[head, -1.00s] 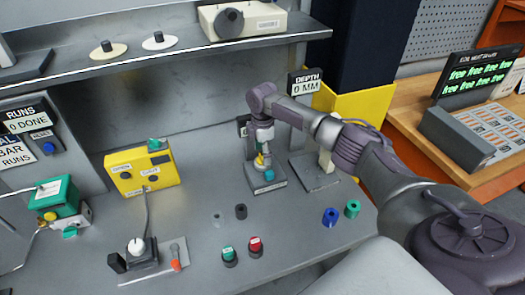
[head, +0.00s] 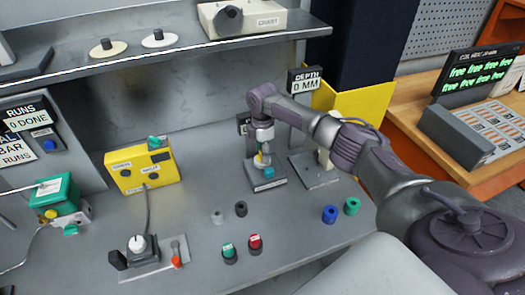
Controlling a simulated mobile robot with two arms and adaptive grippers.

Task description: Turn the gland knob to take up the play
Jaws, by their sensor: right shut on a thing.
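A small valve unit (head: 266,181) stands on a dark base plate in the middle of the bench. It has a teal part (head: 268,172) low at the front and a yellow part (head: 259,160) just above it. My right gripper (head: 262,152) reaches in from the right and points down over the unit. It is shut on what appears to be the gland knob at the top; the fingers mostly hide the knob, and its angle cannot be read. My left gripper is not in view.
A depth sign (head: 305,80) reading 0 MM stands behind my wrist. A yellow control box (head: 142,172) and a lever unit (head: 140,252) are at left. Green (head: 228,252) and red (head: 255,243) capped pieces stand in front; blue and green cylinders (head: 330,214) stand at right.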

